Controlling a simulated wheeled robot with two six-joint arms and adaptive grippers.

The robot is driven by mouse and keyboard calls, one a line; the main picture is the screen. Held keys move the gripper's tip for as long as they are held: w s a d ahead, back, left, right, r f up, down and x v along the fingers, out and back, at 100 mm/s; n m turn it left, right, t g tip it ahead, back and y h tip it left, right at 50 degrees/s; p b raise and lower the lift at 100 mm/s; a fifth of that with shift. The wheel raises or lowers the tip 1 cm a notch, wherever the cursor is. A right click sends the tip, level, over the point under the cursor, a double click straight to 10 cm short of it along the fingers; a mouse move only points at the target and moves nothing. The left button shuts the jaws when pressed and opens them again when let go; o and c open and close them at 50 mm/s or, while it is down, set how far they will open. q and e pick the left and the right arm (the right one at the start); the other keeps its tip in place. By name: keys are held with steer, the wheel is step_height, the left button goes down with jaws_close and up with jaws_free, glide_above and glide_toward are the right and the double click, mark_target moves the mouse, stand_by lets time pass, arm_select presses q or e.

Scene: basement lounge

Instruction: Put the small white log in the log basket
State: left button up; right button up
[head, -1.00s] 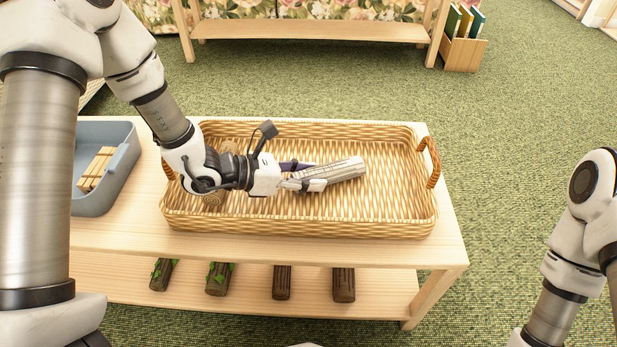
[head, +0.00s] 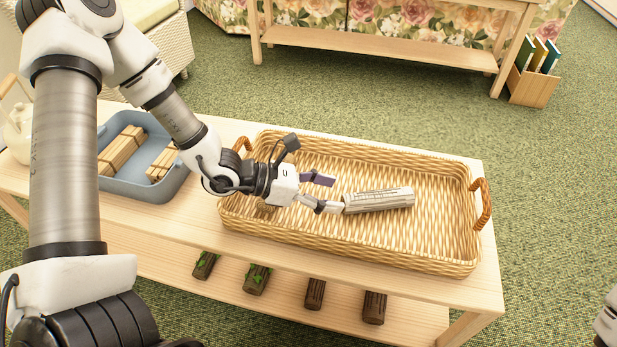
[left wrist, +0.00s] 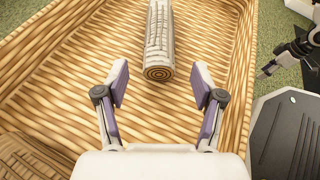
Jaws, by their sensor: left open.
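The small white log (head: 380,200), pale with grey bark marks, lies on the floor of the woven log basket (head: 400,255). In the left wrist view the log (left wrist: 160,40) points its ringed end at my gripper. My left gripper (head: 328,194) is open and low inside the basket, just left of the log's near end. In the left wrist view its fingers (left wrist: 160,86) stand apart with nothing between them, short of the log. My right gripper seems to show small and dark at the right of the left wrist view (left wrist: 285,60); its jaws are unclear.
A brownish log (left wrist: 30,158) lies partly seen at the basket's left end. A blue-grey tray (head: 160,190) with wood pieces stands left of the basket on the wooden table (head: 230,245). Several dark logs (head: 315,293) lie on its lower shelf. The basket's right part is free.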

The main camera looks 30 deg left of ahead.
arm_select(q)
steer(key=p+v, duration=0.1)
steer(key=v, duration=0.1)
steer(key=p+v, duration=0.1)
steer(key=v, duration=0.1)
steer(key=shift+r, duration=0.3)
steer(key=shift+s+a+p, duration=0.15)
steer(key=shift+a+p, duration=0.1)
steer(key=shift+p, duration=0.15)
steer(key=shift+s+a+f, duration=0.1)
steer(key=shift+f, duration=0.05)
